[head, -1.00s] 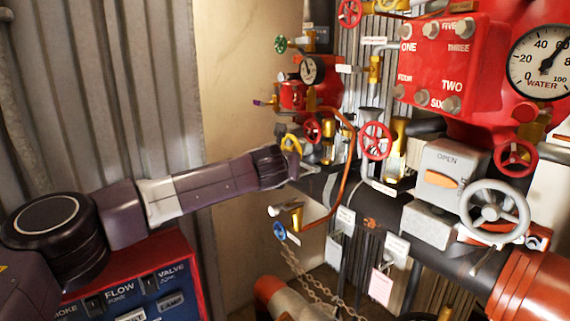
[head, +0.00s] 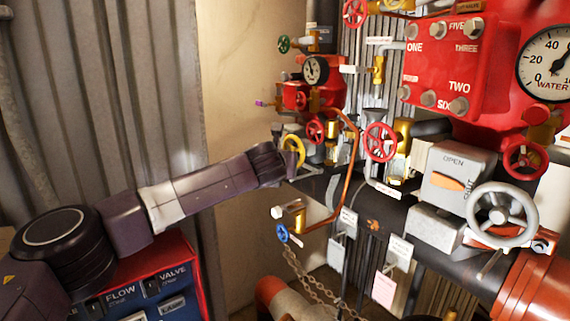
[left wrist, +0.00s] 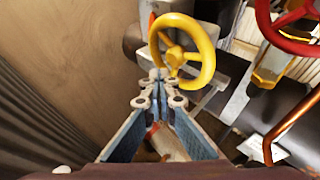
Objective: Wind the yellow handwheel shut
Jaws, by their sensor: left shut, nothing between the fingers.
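The yellow handwheel (left wrist: 207,60) shows large at the top middle of the left wrist view, with its spokes and hub visible. In the head view the yellow handwheel (head: 299,150) sits just past the end of my left arm, partly hidden by it. My left gripper (left wrist: 158,76) is shut and empty, its tips together at the lower left part of the wheel's rim. I cannot tell whether the tips touch the rim. In the head view the left gripper (head: 300,170) is small and mostly hidden at the arm's end. My right gripper is not in view.
A red handwheel (head: 316,131) is close right of the yellow one, with an orange pipe (head: 352,165) beyond. A blue handwheel (head: 282,233) is below. A larger red handwheel (head: 380,141) and a grey handwheel (head: 502,216) stand farther right. A bare wall (head: 230,100) is left.

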